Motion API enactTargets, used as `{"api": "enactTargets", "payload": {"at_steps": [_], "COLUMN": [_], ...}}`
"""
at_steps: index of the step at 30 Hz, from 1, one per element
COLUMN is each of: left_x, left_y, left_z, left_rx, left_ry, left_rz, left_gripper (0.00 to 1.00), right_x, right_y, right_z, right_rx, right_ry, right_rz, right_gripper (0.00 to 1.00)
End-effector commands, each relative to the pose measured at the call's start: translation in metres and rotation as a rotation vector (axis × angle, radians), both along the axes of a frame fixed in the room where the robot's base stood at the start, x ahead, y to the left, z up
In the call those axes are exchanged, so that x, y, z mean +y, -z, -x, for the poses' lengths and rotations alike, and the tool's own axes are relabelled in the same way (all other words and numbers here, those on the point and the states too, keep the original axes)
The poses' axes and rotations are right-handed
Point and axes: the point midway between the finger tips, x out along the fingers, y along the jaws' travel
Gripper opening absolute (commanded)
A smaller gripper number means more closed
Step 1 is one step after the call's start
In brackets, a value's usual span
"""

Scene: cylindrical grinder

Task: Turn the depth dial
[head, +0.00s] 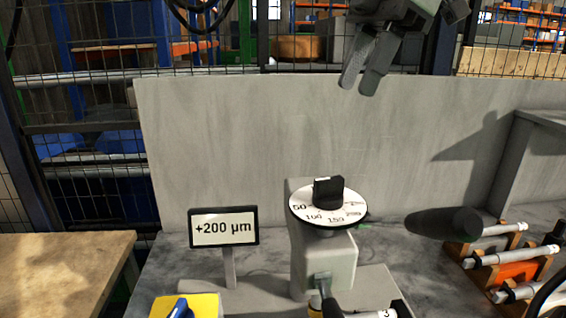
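The depth dial (328,207) is a round white disc with a black rim, marked 50, 100, 150 and what looks like 200. A black knob (328,191) stands at its centre. The dial sits tilted on top of a pale grey housing (326,262). A sign (223,227) on a post left of the dial reads "+200 µm". My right gripper (359,87) hangs at the top, above and behind the dial in the picture, well apart from it. Its two grey fingers show a narrow gap and hold nothing. My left gripper is out of view.
A grey panel (230,140) stands behind the dial. At right, a rack (520,268) holds several white cylindrical parts. A yellow block with a blue part (205,306) is at the bottom, and a wooden table (60,265) at left. Free space lies above the dial.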

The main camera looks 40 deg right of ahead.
Motion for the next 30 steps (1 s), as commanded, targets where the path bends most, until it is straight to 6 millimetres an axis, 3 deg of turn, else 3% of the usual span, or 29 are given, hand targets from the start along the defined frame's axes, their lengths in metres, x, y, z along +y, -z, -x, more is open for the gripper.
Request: {"api": "enactTargets", "payload": {"at_steps": [5,10,21,30], "left_x": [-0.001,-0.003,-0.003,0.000], "left_y": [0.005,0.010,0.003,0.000], "left_z": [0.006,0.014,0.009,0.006], "left_rx": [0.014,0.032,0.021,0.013], "left_ry": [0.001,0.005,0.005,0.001], "left_rz": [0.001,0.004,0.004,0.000], "left_gripper": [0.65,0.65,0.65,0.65], "right_x": [0.007,0.020,0.048,0.057], "right_y": [0.018,0.051,0.120,0.145], "right_z": [-0.001,-0.005,-0.014,-0.018], "right_rx": [0.002,0.003,0.003,-0.001], "right_ry": [-0.003,-0.006,-0.004,-0.001], "right_rz": [-0.001,-0.003,-0.003,-0.003], "right_gripper": [0.36,0.36,0.36,0.36]}}
